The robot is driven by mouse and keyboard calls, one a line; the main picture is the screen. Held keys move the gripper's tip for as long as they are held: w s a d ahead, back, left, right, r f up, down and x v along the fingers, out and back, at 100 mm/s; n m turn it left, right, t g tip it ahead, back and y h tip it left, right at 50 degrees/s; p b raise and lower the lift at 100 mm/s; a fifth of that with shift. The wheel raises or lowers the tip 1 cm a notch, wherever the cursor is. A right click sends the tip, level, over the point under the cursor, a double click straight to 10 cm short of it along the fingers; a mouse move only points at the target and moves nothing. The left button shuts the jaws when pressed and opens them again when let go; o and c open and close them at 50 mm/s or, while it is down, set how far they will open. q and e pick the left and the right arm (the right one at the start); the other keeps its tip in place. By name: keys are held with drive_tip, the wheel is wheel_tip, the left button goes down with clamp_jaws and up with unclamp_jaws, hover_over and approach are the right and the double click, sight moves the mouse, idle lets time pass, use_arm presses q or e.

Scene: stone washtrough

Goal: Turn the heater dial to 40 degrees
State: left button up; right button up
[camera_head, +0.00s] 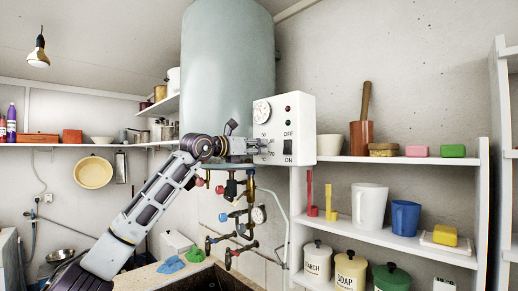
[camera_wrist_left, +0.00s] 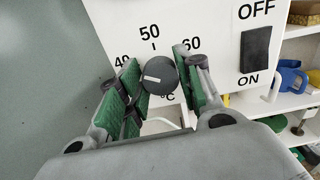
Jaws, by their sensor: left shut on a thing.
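The heater dial (camera_wrist_left: 161,75) is a dark round knob with a white pointer line, on the front of a white control box (camera_head: 303,129). In the left wrist view the pointer line faces left, toward the side with the partly hidden 40 mark (camera_wrist_left: 121,60). The 50 mark (camera_wrist_left: 150,32) is above the knob and the 60 mark (camera_wrist_left: 192,44) is upper right. My left gripper (camera_wrist_left: 155,77) is shut on the dial, with a green-padded finger on each side. In the head view the left gripper (camera_head: 255,146) covers the dial. My right gripper is not in view.
The box also carries a gauge (camera_head: 262,112) and an ON/OFF switch (camera_head: 288,147). The grey-blue tank (camera_head: 228,60) is behind it. Pipes with valves (camera_head: 240,215) hang below. A shelf with mugs and jars (camera_head: 420,245) is to the right.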

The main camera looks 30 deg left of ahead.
use_arm(q)
drive_tip(key=o, duration=1)
drive_tip(key=shift+d, duration=0.15)
drive_tip(key=shift+o, duration=0.2)
drive_tip(key=v, duration=1.2)
idle(0.6)
